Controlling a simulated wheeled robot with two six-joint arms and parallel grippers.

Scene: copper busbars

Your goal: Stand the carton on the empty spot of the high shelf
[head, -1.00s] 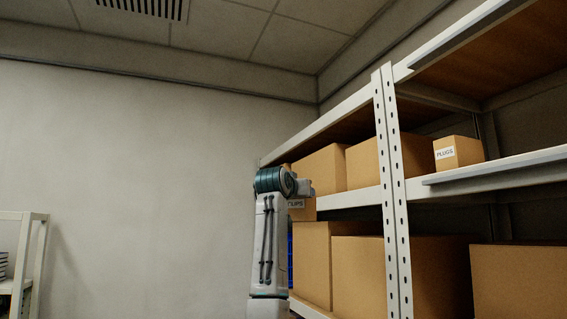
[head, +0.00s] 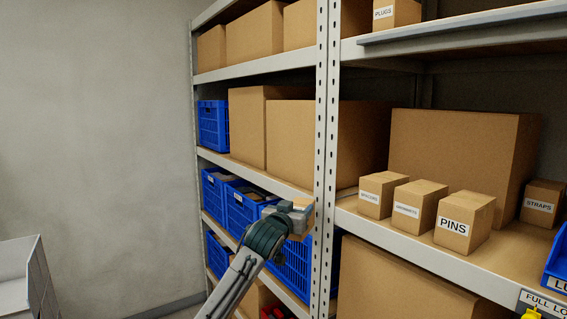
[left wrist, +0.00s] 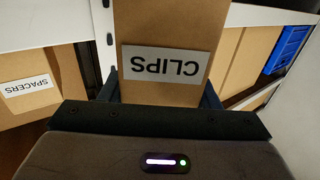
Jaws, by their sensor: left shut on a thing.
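My left gripper (head: 300,216) is shut on a brown carton, whose label reads CLIPS upside down in the left wrist view (left wrist: 165,65). The gripper's fingers lie on both sides of the carton there. In the head view the carton is mostly hidden behind the gripper, just left of the rack's middle upright. The high shelf (head: 460,27) is at the top right, above and to the right of the gripper. A carton labelled PLUGS (head: 397,13) stands on it, cut by the picture's top edge. Bare shelf shows right of that carton. My right gripper is out of view.
The white perforated upright (head: 322,150) divides the two bays. The middle shelf holds small cartons, including PINS (head: 465,222) and STRAPS (head: 541,203), before a large box (head: 455,150). Free floor and wall lie left.

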